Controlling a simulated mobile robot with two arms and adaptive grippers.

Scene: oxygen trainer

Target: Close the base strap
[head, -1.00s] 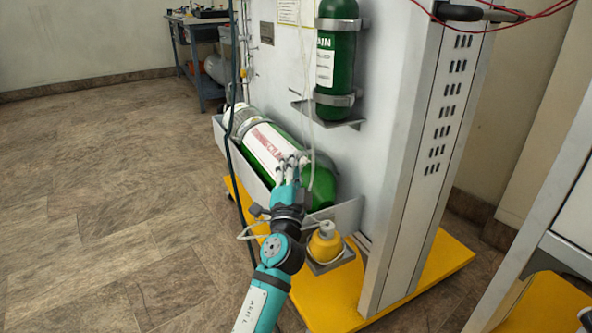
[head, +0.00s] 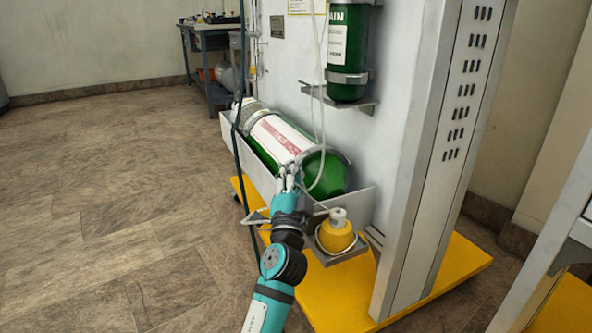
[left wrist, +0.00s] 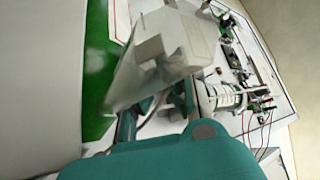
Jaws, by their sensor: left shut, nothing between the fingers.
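A large green cylinder (head: 325,180) with a white label lies in a grey tray (head: 361,203) low on the trainer panel. A grey band (head: 333,152) crosses it near its right end; I cannot tell whether this band is closed. Another grey band (head: 246,113) is at the far end. My left gripper (head: 289,174) is shut and empty, at the front side of the cylinder by the tray edge. In the left wrist view a pale grey angular piece (left wrist: 165,50) hides much of the fingers, with the green cylinder (left wrist: 97,65) at left. My right gripper is out of view.
A yellow bottle (head: 335,236) sits on a small bracket right of my left arm. A smaller green cylinder (head: 347,55) hangs above. A dark hose and clear tubing hang near the gripper. The yellow base (head: 345,295) juts out below. Floor at left is clear.

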